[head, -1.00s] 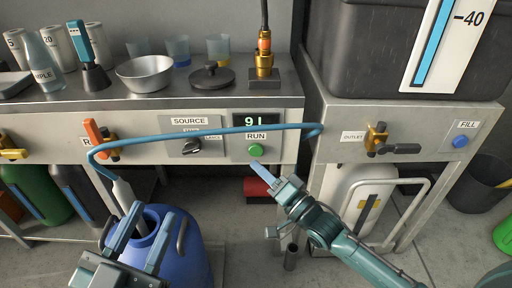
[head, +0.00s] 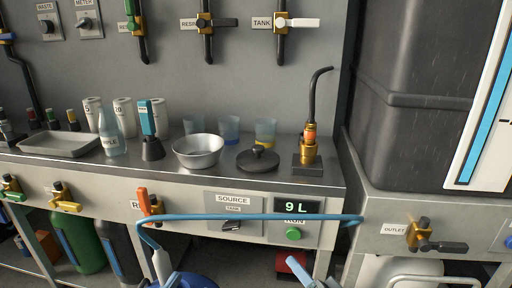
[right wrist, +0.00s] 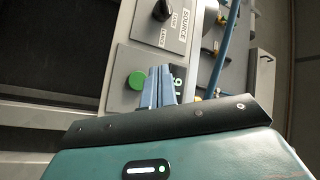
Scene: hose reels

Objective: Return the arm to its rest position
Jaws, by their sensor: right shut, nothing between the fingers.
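My right gripper (head: 295,265) shows only by its tips at the bottom edge of the head view, below the green RUN button (head: 293,234). In the right wrist view its blue fingers (right wrist: 160,84) are shut and empty, with the panel and the green button (right wrist: 137,80) beyond them. I see no contact with the button. Most of the right arm is cut off by the frame. My left gripper is out of view.
A blue hose (head: 250,217) crosses the bench front, its pale nozzle (head: 161,266) hanging over a blue drum (head: 190,281). The panel display (head: 297,206) reads 9 L. A dark tank (head: 415,95) stands right.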

